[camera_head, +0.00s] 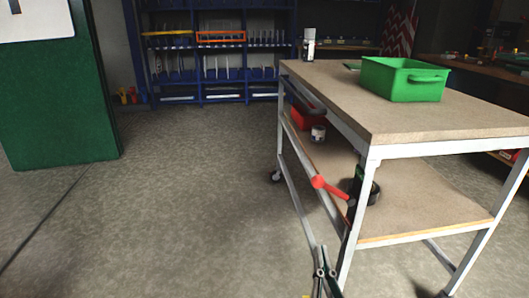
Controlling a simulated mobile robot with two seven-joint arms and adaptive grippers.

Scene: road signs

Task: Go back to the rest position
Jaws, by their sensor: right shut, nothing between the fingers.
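My right gripper (321,262) shows at the bottom edge of the view, a little right of the middle. It is small, dark and partly cut off by the frame. Its fingers are together with nothing between them. It appears in front of the near leg of the workbench, and I cannot tell how far apart they are. My left gripper is not in view.
A wheeled workbench (440,122) stands at the right, with a green crate (403,84) on top and a red box (308,118) on its lower shelf. Blue shelving (222,92) is at the back. A green panel (55,105) stands left. The middle floor is clear.

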